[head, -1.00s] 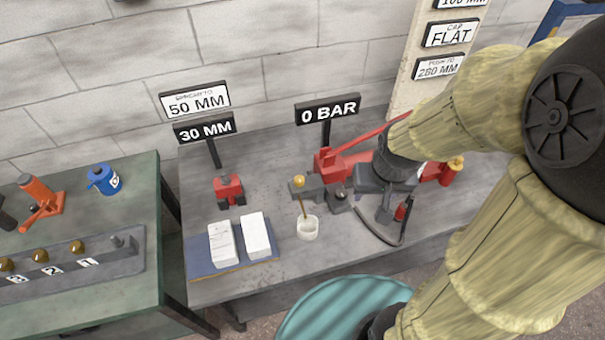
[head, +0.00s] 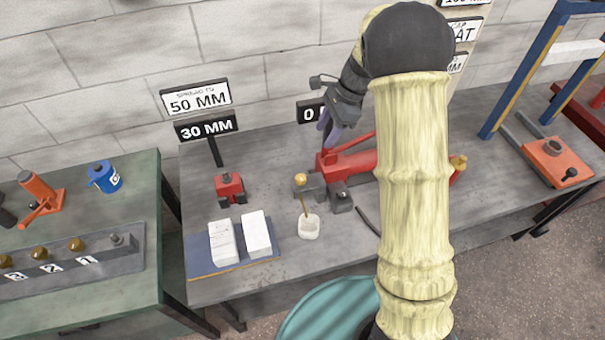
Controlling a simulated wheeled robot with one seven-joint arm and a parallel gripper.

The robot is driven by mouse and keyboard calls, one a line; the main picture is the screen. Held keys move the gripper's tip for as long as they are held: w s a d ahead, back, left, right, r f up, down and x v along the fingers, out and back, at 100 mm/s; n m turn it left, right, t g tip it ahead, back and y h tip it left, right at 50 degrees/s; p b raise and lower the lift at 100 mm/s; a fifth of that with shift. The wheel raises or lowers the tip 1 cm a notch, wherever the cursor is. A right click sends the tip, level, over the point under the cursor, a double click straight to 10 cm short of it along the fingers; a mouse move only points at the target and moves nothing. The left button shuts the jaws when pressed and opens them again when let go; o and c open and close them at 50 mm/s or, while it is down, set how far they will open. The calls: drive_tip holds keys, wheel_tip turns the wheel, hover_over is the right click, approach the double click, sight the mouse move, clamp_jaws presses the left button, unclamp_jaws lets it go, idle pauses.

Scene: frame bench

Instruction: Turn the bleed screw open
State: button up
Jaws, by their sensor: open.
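A small brass knob (head: 301,179) shows at the left end of a dark block (head: 311,193) on the grey bench. It looks like the bleed screw, but its turn position is too small to tell. A thin brass-coloured stem runs down from there to a white cup (head: 308,228). The block adjoins the red hand pump (head: 348,162). My gripper (head: 326,128) is open, above and behind the pump, apart from the knob. It hangs in front of the "0 BAR" sign (head: 306,115), and I see nothing held in it. My arm hides part of the pump.
A small red clamp-like tool (head: 229,188) and white blocks on a blue mat (head: 200,262) are at left on the bench. A green table (head: 130,200) stands further left. A blue frame (head: 497,110) and an orange unit (head: 560,165) are at right. A black hose (head: 367,222) lies by the pump.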

sight(301, 177)
drive_tip(key=p+x, duration=0.1)
drive_tip(key=x, duration=1.6)
drive_tip(key=shift+s+f, duration=0.1)
drive_tip(key=shift+f, duration=0.05)
drive_tip(key=c, duration=1)
